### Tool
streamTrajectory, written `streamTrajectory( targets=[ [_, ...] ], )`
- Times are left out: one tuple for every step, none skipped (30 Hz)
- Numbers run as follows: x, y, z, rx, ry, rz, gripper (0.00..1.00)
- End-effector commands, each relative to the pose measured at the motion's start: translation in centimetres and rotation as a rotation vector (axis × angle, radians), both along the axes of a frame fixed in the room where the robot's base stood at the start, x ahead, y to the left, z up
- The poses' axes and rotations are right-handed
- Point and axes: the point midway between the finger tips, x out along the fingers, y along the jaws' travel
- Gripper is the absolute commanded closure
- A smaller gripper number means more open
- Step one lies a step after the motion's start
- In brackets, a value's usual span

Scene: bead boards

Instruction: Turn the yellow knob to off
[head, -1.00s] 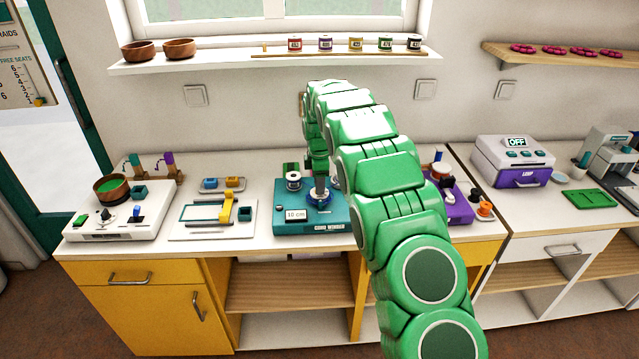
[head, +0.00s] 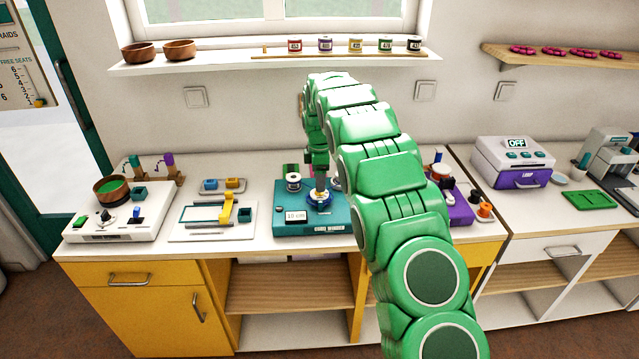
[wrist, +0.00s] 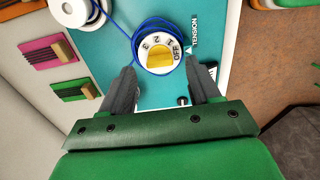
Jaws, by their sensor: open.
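The yellow knob (wrist: 158,57) sits in the middle of a white dial with marks around it, on the teal machine (wrist: 105,45). In the wrist view the OFF mark lies on the dial's right side, beside a small white triangle near the word TENSION. Blue cord loops around the dial. My gripper (wrist: 158,68) is open, with its two dark fingers apart on either side below the knob, and nothing is between them. In the head view my gripper (head: 320,182) is above the dial on the teal machine (head: 290,225), hiding part of it.
A white spool (head: 293,181) stands on the teal machine, left of my gripper. A white board with a yellow lever (head: 226,208) lies to the left. A purple machine (head: 460,210) is to the right, partly behind my arm.

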Motion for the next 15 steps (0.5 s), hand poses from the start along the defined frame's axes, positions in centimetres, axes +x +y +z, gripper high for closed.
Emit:
streamTrajectory(
  targets=[
    [0.1,0.0,0.8,0.000,-0.004,0.000,0.38],
    [0.2,0.0,1.3,0.001,-0.006,0.000,0.38],
    [0.2,0.0,2.0,0.001,-0.008,0.000,0.38],
    [0.2,0.0,2.5,0.001,-0.009,0.000,0.38],
    [0.2,0.0,2.9,0.001,-0.008,0.000,0.38],
    [0.2,0.0,3.5,0.001,-0.007,0.000,0.38],
    [0.1,0.0,3.8,0.000,-0.005,0.000,0.38],
    [0.1,0.0,4.2,0.000,-0.003,0.000,0.38],
    [0.1,0.0,4.6,0.000,-0.003,0.000,0.38],
    [0.1,0.0,4.8,0.000,-0.003,0.000,0.38],
    [0.1,0.0,5.0,0.000,-0.003,0.000,0.38],
    [0.1,0.0,5.2,0.000,-0.003,0.000,0.38],
    [0.1,0.0,5.3,0.000,-0.003,0.000,0.38],
    [0.1,0.0,5.3,0.000,-0.003,0.000,0.38],
    [0.1,0.0,5.3,0.000,-0.002,0.000,0.38]
  ],
)
